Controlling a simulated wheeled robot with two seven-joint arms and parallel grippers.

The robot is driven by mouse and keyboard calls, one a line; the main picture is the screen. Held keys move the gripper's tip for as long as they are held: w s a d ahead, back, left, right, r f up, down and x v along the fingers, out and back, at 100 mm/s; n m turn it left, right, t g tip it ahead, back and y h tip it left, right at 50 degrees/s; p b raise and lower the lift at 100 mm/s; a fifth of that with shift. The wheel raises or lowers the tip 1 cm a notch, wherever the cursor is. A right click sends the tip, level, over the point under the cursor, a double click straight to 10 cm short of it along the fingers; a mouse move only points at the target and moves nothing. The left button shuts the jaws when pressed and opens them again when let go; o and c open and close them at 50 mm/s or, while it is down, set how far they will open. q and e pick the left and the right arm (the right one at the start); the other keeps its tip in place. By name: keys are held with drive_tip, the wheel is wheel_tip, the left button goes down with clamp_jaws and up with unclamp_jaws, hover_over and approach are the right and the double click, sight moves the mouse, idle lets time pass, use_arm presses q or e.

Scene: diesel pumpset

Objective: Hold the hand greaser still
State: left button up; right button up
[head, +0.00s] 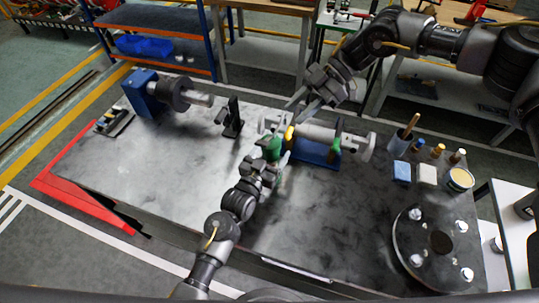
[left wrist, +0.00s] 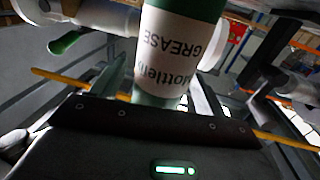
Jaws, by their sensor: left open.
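The hand greaser (left wrist: 178,50) shows in the left wrist view as a white and green cylinder with upside-down "GREASE" lettering. In the head view its green part (head: 273,148) is near the table's middle. My left gripper (head: 268,166) is at the greaser, partly hiding it; its open fingers are to either side of the cylinder in the left wrist view. Whether they touch it is hard to see. My right gripper (head: 300,108) is above and behind the greaser, with its fingers apart and pointing down-left. I see nothing between them.
A pale cylindrical shaft (head: 312,132) lies on a blue support (head: 318,152) beside the greaser. A black upright bracket (head: 232,118) stands to the left. A round flange (head: 437,245), a pencil cup (head: 400,143) and small bottles occupy the right. The table's left front is clear.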

use_arm(q)
drive_tip(key=shift+c, duration=1.2)
clamp_jaws()
idle(0.3)
idle(0.4)
